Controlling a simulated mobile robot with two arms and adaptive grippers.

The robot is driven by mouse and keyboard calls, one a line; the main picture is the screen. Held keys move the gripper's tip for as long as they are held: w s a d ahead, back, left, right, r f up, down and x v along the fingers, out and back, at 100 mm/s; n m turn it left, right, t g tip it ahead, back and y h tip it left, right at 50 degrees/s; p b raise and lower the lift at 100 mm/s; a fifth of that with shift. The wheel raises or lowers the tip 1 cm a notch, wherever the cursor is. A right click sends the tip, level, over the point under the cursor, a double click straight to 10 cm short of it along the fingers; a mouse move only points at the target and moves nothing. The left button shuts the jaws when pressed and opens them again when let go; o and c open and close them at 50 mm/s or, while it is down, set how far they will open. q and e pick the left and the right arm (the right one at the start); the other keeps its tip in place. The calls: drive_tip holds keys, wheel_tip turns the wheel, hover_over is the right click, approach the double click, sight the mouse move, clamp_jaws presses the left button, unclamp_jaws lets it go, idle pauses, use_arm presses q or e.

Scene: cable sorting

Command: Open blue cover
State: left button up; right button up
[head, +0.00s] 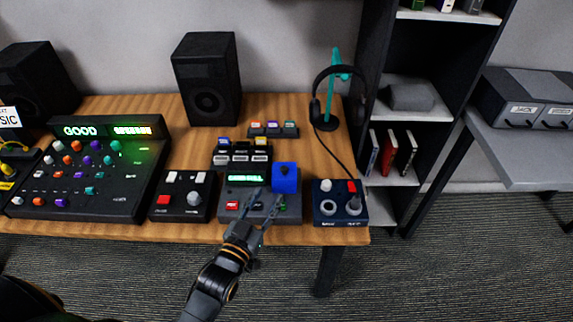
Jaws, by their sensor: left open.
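The blue cover (285,178) is a small bright blue block at the right side of a grey box (290,214) with a lit green display. It has a small dark spot on its face. I cannot tell whether it is shut or raised. My left gripper (265,197) reaches over the front of the grey box, its fingers apart and empty. The fingertips are just left of and below the blue cover, and I cannot tell if one touches it. My right gripper is not in view.
A dark blue box (325,217) with round sockets and a cable stands close on the right. A black box (172,210) with a knob stands on the left, beside a mixer panel (130,205). A headphone stand (333,75) and speaker (207,80) stand behind.

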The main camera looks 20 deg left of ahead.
sight(283, 172)
use_arm(q)
drive_tip(key=w, duration=0.6)
drive_tip(key=w+d, duration=0.1)
drive_tip(key=w, duration=0.2)
drive_tip(key=shift+w+d+p, duration=0.1)
drive_tip(key=shift+w+p, duration=0.25)
drive_tip(key=shift+w, duration=0.05)
drive_tip(key=shift+w+f, duration=0.1)
drive_tip(key=shift+w, duration=0.7)
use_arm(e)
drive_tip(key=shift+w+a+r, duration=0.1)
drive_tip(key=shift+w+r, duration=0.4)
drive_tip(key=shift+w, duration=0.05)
use_arm(q)
clamp_jaws()
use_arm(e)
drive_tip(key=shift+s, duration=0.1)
